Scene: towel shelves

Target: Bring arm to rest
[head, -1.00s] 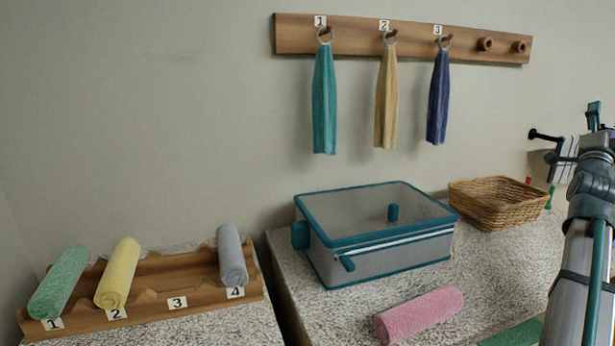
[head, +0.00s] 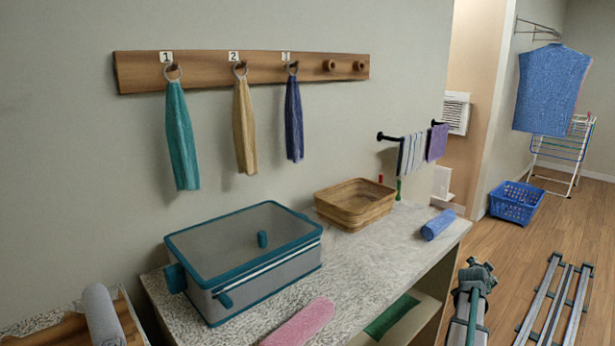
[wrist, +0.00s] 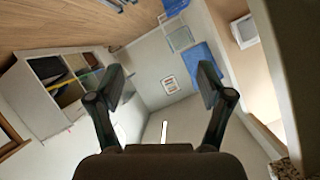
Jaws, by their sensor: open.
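My arm (head: 472,300) shows low in the head view, in front of the counter's right end and over the wooden floor. Its visible part is apart from the counter and touches nothing that I can see. My gripper (wrist: 161,88) shows in the wrist view with its two dark fingers wide apart and nothing between them. I cannot make out the gripper's fingers in the head view.
The counter (head: 366,262) holds a teal-edged bin (head: 262,282), a wicker basket (head: 352,222), a pink rolled towel (head: 300,324) and a blue rolled towel (head: 438,224). Rails (head: 552,305) lie right of my arm. A blue laundry basket (head: 515,204) stands farther back on open floor.

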